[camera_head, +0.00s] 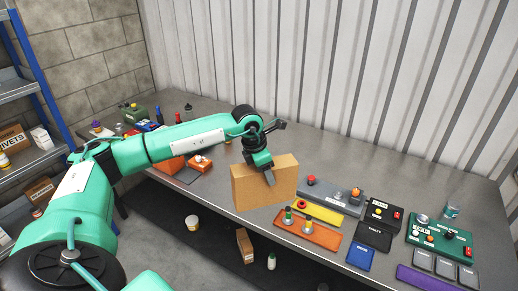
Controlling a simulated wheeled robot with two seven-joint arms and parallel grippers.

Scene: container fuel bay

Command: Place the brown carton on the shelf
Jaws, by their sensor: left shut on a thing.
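The brown carton (258,185) is near the front edge of the grey table, in the middle of the head view. My left gripper (269,177) reaches in from the left and is shut on the carton's upper part. The carton looks upright; I cannot tell whether its base touches the table. The shelf (18,88) is a blue-posted grey rack at the far left, partly cut off by the frame. My right gripper is not in view.
An orange tray (308,234), a yellow panel (318,212) and a green control box (440,240) stand right of the carton. Orange boxes (172,164) lie to its left. A small carton (244,246) and white tub (192,222) are on the floor. A RIVETS box (13,139) is on the rack.

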